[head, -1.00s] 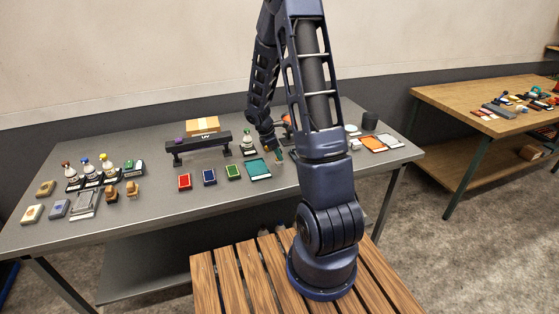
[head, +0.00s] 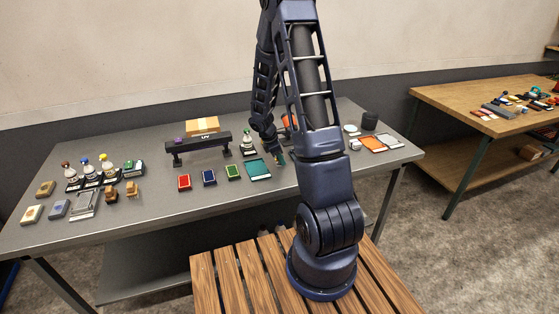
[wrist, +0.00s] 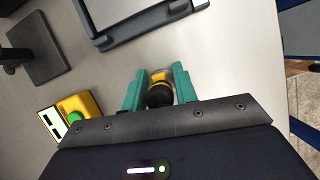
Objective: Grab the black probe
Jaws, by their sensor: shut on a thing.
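My gripper (wrist: 160,84) has two teal fingers, closed on a small black probe (wrist: 160,97) with a yellow-orange band. The probe sits between the fingers, over the grey table, in the wrist view; its lower end is hidden, so I cannot tell whether it touches the table. In the head view my gripper (head: 281,158) is low over the grey table, just right of a teal pad (head: 258,169). The probe is too small to make out there.
In the wrist view a dark-framed tray (wrist: 150,38) lies just beyond the fingers, and a yellow box with a green button (wrist: 80,108) is at left. The grey table (head: 215,240) also holds bottles, coloured pads and a black UV bar (head: 200,144).

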